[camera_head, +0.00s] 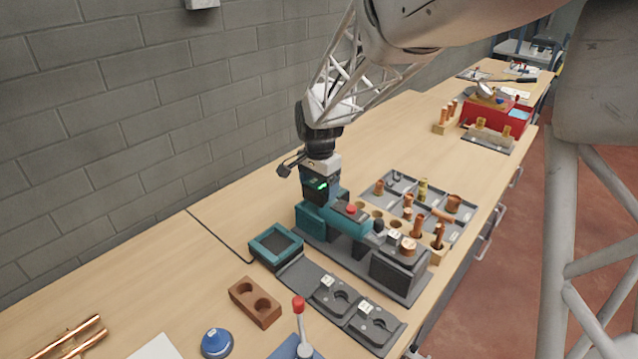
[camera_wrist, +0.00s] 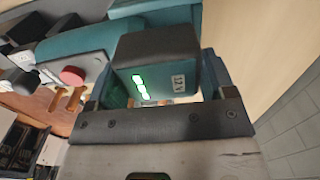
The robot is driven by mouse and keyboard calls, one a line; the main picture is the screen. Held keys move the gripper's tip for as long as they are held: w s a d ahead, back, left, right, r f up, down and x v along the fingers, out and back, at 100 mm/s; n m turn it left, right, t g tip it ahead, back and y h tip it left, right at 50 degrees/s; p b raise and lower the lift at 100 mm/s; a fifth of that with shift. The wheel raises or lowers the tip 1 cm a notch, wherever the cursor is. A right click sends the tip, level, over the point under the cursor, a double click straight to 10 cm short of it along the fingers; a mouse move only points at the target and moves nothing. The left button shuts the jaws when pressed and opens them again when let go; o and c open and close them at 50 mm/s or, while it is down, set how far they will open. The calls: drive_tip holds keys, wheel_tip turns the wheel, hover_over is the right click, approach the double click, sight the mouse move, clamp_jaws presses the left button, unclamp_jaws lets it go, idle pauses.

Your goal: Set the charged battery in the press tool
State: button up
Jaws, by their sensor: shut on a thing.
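The dark battery (camera_head: 318,185) has lit green lights. In the wrist view it also shows a 12 V label and lit green bars (camera_wrist: 155,72). My gripper (camera_head: 321,168) is shut on the battery, with a finger on each side of it in the wrist view. The teal press tool (camera_head: 347,217) lies on its dark stand with a red button on top; it also shows in the wrist view (camera_wrist: 58,55). The battery is upright at the rear end of the tool. I cannot tell whether it is seated or just above, as its lower end is hidden.
A teal-rimmed square tray (camera_head: 276,246) stands close in front. Dark jaw plates (camera_head: 343,297), a brown two-hole block (camera_head: 255,301) and a red-knobbed lever (camera_head: 300,310) are nearer. A grey tray (camera_head: 440,190) with copper fittings lies right. Bare bench (camera_head: 200,270) lies left.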

drive_tip(key=shift+f, duration=0.4)
idle(0.8)
drive_tip(key=o, duration=1.1)
drive_tip(key=shift+r, duration=0.1)
drive_tip(key=shift+r, duration=3.8)
drive_tip(key=shift+r, duration=0.1)
